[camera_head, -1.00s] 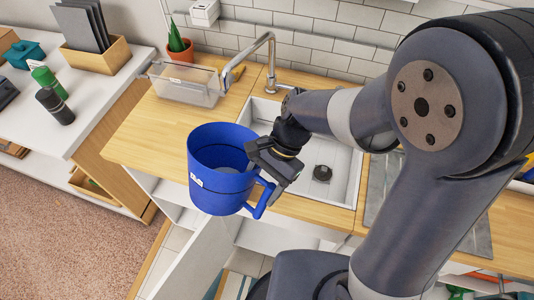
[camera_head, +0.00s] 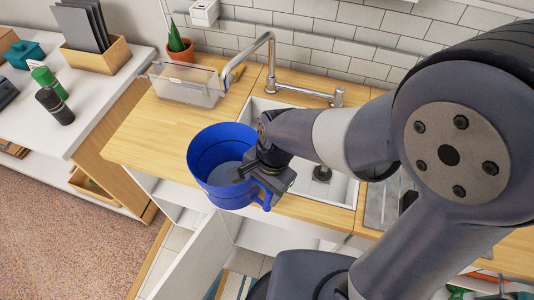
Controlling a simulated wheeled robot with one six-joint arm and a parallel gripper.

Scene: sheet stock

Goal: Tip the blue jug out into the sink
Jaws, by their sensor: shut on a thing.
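The blue jug (camera_head: 213,190) is held in the air in front of the wooden counter's front edge, left of the sink. Its open mouth faces up toward the camera, and a greyish content shows inside. My gripper (camera_head: 262,187) is shut on the jug at its right side, by the handle, which is partly hidden behind the fingers. The white sink (camera_head: 342,190) is set in the counter to the right, partly covered by my arm. A dark drain piece (camera_head: 321,173) shows in its basin.
A chrome tap (camera_head: 271,62) stands behind the sink. A clear bin (camera_head: 185,88) and a potted plant (camera_head: 180,48) stand on the wooden counter (camera_head: 140,140) to the left. A cabinet door (camera_head: 195,262) hangs open below.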

